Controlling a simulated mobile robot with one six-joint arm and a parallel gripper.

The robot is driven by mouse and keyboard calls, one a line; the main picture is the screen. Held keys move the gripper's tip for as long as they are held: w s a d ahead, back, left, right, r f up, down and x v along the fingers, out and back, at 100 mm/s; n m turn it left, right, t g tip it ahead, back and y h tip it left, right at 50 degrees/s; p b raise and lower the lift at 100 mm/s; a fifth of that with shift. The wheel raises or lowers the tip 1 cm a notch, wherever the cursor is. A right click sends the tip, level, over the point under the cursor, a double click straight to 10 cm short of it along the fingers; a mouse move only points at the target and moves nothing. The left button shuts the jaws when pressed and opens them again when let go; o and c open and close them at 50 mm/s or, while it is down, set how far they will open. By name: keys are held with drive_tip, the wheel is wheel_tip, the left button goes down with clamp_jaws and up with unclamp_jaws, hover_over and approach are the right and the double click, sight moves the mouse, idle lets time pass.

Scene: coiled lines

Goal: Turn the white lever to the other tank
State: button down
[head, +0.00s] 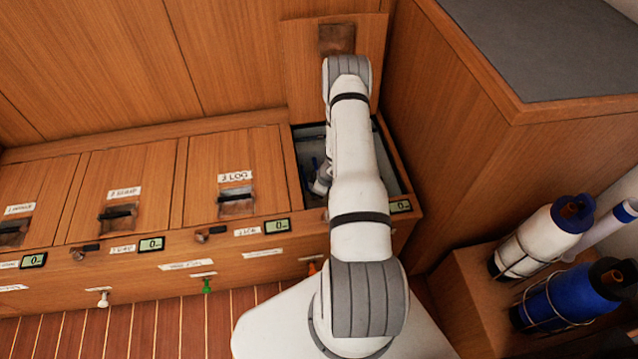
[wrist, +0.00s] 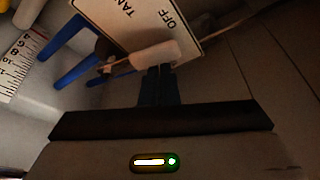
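The white lever (wrist: 155,55) shows in the wrist view as a short pale handle, slightly tilted, in front of a white sign plate (wrist: 135,22) on which "TAN" and "OFF" can be read. My gripper (wrist: 161,72) has its two dark fingers close together, tips at the lower edge of the lever. The lever lies across the tips; I see nothing between the fingers. Whether they touch it I cannot tell. In the head view my arm reaches down into the open locker (head: 393,170), and the lever and fingertips are hidden.
Blue pipes (wrist: 68,72) and a ruled scale (wrist: 14,68) lie left of the lever. The locker's raised lid (head: 298,72) stands behind my arm. Closed labelled lids (head: 236,155) lie left; a wooden cabinet (head: 450,130) and strapped bottles (head: 530,240) stand right.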

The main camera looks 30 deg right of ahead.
drive_tip(key=shift+s+d+p, duration=0.35)
drive_tip(key=shift+s, duration=0.1)
drive_tip(key=shift+s+d+p, duration=0.45)
drive_tip(key=shift+d+p, duration=0.05)
drive_tip(key=shift+d, duration=0.3)
drive_tip(key=shift+s+d, duration=0.15)
drive_tip(key=shift+d, duration=0.85)
drive_tip(key=shift+s, duration=0.1)
